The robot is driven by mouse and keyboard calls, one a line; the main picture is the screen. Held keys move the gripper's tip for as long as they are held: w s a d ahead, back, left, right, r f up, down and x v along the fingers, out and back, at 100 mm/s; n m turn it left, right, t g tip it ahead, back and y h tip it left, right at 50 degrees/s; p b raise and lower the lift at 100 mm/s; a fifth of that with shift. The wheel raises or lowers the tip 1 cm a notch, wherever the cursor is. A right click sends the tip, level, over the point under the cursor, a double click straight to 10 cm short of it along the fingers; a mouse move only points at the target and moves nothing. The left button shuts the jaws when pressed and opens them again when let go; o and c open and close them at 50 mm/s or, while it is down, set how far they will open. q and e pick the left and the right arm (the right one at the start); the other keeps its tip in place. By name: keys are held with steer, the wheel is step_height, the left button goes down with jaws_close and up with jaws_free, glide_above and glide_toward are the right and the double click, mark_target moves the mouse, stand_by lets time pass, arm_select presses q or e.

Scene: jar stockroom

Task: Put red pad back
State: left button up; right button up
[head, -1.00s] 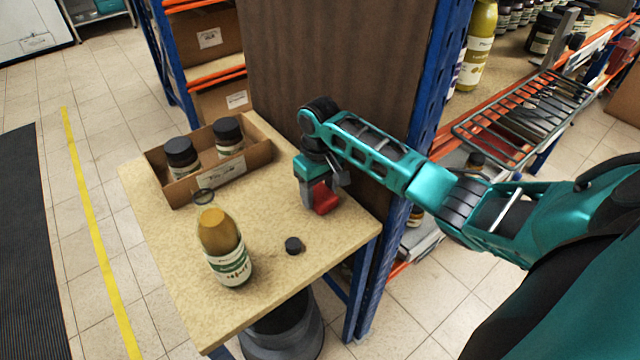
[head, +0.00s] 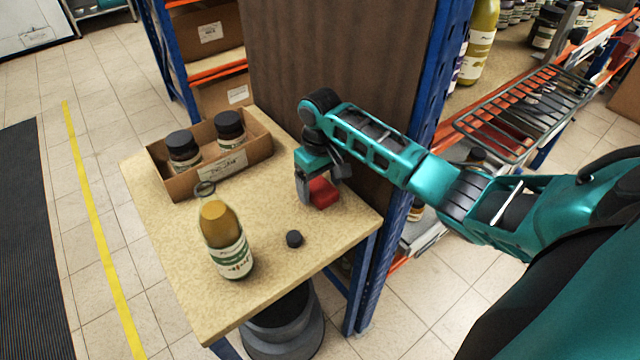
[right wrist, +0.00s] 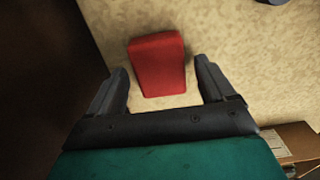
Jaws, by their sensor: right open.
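The red pad (head: 322,192) lies on the tabletop (head: 285,275), near its back right edge beside the brown panel. In the right wrist view the red pad (right wrist: 157,63) sits between and just beyond the two fingertips, on the table. My right gripper (head: 318,192) points down at the pad; in the right wrist view its fingers (right wrist: 160,75) are spread apart with a gap on each side of the pad. Whether the pad touches either finger in the head view is hard to tell. My left gripper is not in view.
A bottle with yellow-brown contents (head: 226,240) stands at the table's front left. A cardboard tray (head: 186,187) with two dark-lidded jars stands at the back left. A brown panel (head: 340,60) and blue post (head: 385,235) border the right side.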

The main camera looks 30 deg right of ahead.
mark_target(320, 187)
step_height(320, 187, up, 12)
steer(key=shift+f, duration=0.15)
stand_by(0.7)
